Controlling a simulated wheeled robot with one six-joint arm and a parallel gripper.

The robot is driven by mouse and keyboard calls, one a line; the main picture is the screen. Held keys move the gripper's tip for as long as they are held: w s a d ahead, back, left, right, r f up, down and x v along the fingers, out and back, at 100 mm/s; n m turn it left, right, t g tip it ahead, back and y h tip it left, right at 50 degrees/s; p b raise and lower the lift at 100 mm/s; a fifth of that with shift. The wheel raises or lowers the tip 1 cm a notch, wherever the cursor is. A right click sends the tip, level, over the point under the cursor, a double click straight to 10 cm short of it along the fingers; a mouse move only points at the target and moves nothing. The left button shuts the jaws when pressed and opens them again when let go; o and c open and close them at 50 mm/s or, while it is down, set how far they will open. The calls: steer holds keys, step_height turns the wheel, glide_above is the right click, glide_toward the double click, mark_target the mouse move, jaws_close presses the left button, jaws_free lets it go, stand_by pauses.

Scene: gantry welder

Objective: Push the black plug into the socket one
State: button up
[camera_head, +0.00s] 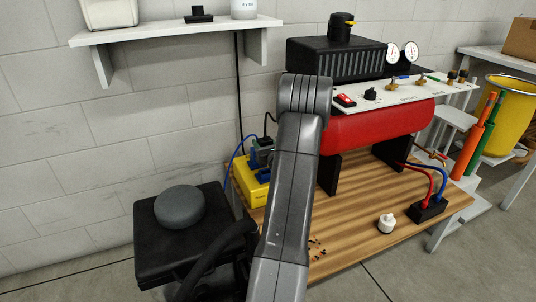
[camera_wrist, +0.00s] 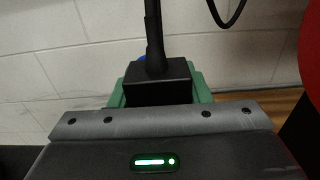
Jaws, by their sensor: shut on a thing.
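The black plug (camera_wrist: 157,78) is a dark block with a thick black cable rising from its top in the wrist view. My gripper (camera_wrist: 158,94) is shut on it, with green pieces showing on both sides of the block. A yellow socket box (camera_head: 252,186) with blue parts stands at the left end of the wooden bench in the head view. My arm reaches over the bench and hides part of this box. The plug's lower end and any socket beneath it are hidden in the wrist view, so I cannot tell whether they touch.
A red tank (camera_head: 380,125) stands right of my arm, under a panel with gauges. A white knobbed piece (camera_head: 387,224) and a black block with red and blue cables (camera_head: 428,208) sit on the wooden bench (camera_head: 345,235). A block wall is behind.

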steer(key=shift+f+b, duration=1.4)
steer(key=shift+f, duration=1.45)
steer(key=shift+f+b, duration=1.95)
steer(key=shift+f, duration=0.1)
steer(key=o, duration=1.1)
steer(key=p+v, duration=0.3)
steer(key=v, duration=1.1)
steer(key=shift+w, duration=0.15)
